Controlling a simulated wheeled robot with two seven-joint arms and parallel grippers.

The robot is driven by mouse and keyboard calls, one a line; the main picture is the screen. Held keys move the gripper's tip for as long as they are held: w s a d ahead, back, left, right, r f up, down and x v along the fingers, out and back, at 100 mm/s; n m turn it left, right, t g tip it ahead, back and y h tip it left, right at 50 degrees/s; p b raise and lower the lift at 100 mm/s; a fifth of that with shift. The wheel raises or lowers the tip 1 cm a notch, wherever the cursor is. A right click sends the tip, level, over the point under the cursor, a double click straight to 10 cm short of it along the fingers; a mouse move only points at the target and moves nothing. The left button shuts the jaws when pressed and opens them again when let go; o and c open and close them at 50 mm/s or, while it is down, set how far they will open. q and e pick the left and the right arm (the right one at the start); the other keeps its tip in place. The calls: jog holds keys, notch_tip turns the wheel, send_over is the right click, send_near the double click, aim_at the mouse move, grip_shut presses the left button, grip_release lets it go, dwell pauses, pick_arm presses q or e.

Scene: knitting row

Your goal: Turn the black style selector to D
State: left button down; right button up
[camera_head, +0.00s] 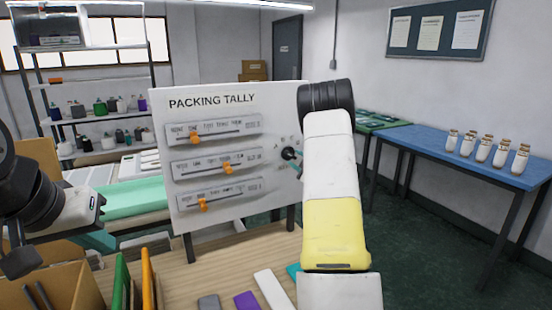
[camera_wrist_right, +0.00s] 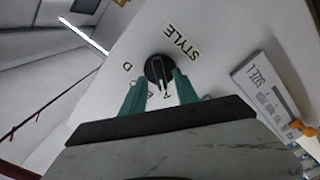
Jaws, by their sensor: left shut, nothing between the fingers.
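The black style selector (camera_head: 289,153) is a round knob on the right part of the white packing tally board (camera_head: 232,106). In the right wrist view the knob (camera_wrist_right: 157,66) sits beside the word STYLE, with the letters D and A printed around it. Its raised bar points toward the A side. My right gripper (camera_head: 297,164) is at the knob, mostly behind my arm in the head view. Its teal fingers (camera_wrist_right: 162,80) are apart, one on each side of the bar; contact is unclear. My left gripper (camera_head: 97,240) is shut and empty at the left.
Three sliders with orange knobs (camera_head: 195,138) are left of the selector on the board. A wooden table (camera_head: 215,275) in front holds a cardboard box (camera_head: 60,290) and coloured pieces. A blue table (camera_head: 450,155) with several bottles stands at the right.

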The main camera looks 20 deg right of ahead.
jog(key=shift+w+a, duration=0.15)
jog(key=shift+w, duration=1.05)
grip_shut()
